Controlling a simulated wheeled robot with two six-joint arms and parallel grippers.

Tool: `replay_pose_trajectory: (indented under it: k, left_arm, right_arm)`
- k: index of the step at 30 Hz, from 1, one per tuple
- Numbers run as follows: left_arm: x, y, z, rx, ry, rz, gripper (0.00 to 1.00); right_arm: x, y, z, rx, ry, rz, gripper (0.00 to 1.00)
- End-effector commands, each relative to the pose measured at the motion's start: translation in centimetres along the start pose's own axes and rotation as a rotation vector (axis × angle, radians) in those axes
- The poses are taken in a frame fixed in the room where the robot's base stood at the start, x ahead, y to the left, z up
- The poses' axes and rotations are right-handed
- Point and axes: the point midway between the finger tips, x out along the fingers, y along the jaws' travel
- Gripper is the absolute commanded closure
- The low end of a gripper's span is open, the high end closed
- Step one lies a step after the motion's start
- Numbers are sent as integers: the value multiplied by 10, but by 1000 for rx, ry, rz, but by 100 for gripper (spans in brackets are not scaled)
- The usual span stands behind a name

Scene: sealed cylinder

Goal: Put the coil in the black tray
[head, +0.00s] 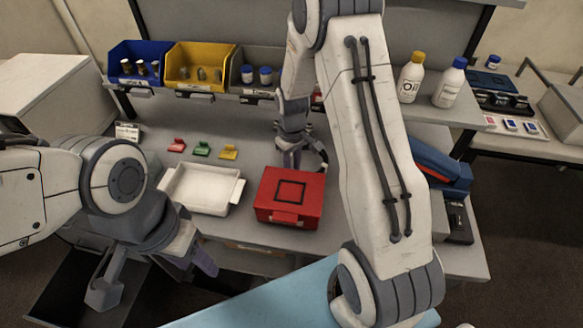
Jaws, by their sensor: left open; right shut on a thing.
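My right gripper (291,158) reaches down to the back of the bench behind the red box. It is shut on a dark, curved, loop-like thing, which seems to be the coil (322,160). The gripper and arm hide part of it, and I cannot tell whether it touches the bench. My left gripper (155,276) is open and empty, low in front of the white tray. A black open tray-like container (52,290) is at the lower left, below the bench top. It is partly hidden by my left arm and gripper.
A white tray (200,190) and a closed red box (290,195) stand on the bench (250,150). Red, green and yellow small pieces (202,149) lie behind the tray. Blue (140,50) and yellow (200,62) bins and bottles (411,78) stand on the shelf.

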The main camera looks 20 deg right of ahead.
Motion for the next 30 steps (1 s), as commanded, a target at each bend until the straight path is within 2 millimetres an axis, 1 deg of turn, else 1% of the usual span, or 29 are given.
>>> replay_pose_trajectory:
  k: [1,4,11,15,16,17,25,28,30]
  left_arm:
    - [-2,0,0,0,0,0,50]
    - [-3,0,0,0,0,0,50]
    - [-2,0,0,0,0,0,50]
    - [1,0,0,0,0,0,50]
    - [0,0,0,0,0,0,50]
    - [0,0,0,0,0,0,50]
    - [0,0,0,0,0,0,50]
    - [-4,0,0,0,0,0,50]
    - [0,0,0,0,0,0,50]
  right_arm:
    - [6,0,0,-1,-2,-1,100]
    - [14,0,0,-1,0,0,100]
    - [14,0,-1,-1,2,1,100]
    - [19,0,-1,-1,2,1,100]
    - [18,0,-1,-1,1,1,65]
    - [18,0,-1,-1,1,1,60]
    - [17,0,0,-1,1,0,60]
    - [12,0,-1,-1,2,1,60]
    - [6,0,-2,-1,5,2,60]
